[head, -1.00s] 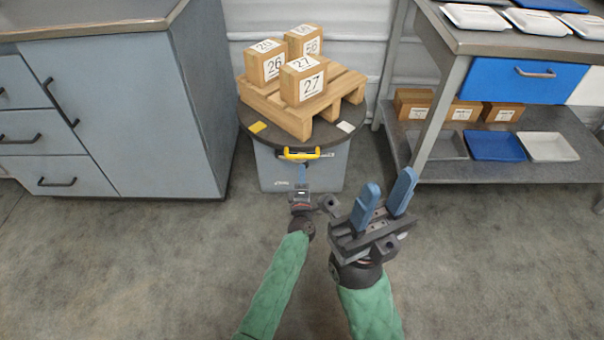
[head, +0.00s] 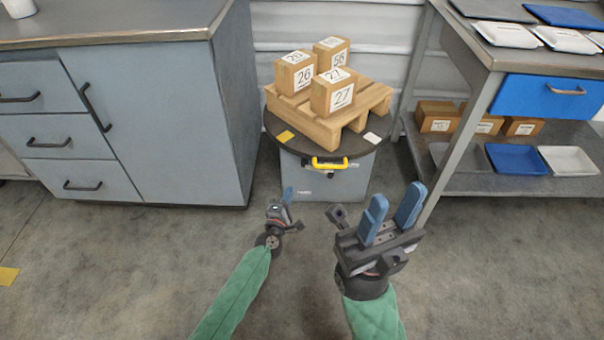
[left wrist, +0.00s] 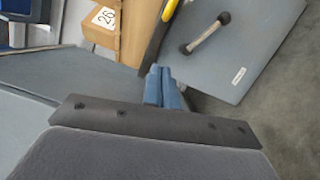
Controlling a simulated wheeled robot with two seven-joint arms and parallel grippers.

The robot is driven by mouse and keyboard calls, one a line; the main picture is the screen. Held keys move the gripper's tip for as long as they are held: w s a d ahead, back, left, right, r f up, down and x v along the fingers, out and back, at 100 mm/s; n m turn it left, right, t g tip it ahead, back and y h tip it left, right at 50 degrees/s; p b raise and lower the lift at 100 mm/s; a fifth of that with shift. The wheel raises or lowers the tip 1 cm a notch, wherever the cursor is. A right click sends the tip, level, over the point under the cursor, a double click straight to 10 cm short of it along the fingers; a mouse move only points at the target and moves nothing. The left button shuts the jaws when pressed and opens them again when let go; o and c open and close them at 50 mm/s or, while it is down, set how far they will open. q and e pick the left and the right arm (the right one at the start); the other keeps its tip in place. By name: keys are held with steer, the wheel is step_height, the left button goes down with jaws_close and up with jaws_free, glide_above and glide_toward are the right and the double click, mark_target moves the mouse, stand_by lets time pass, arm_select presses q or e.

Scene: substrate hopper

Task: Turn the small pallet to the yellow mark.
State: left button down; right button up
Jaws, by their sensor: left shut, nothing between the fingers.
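The small wooden pallet (head: 312,119) sits askew on a dark round turntable (head: 290,148) on top of a grey cabinet, carrying boxes labelled 26 (head: 295,76), 27 (head: 331,95) and 56 (head: 331,54). A yellow mark (head: 285,137) lies on the turntable's front left rim and a white mark (head: 373,137) on its front right. A yellow handle (head: 329,163) is at the front below the rim. My left gripper (head: 287,194) is shut and empty, low in front of the cabinet; its blue fingers show together in the left wrist view (left wrist: 163,88). My right gripper (head: 394,205) is open and empty to the right.
A grey drawer cabinet (head: 180,110) stands at the left. At the right, a workbench with a blue drawer (head: 548,96) has trays on top and boxes and trays on its lower shelf. The floor (head: 290,290) in front is clear.

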arm_select(q)
steer(key=w+d+r+b, duration=0.1)
steer(key=w+d, duration=0.5)
steer(key=w, duration=0.3)
steer(key=shift+w+d, duration=0.25)
steer(key=shift+d, duration=0.15)
steer(key=shift+d, duration=0.1)
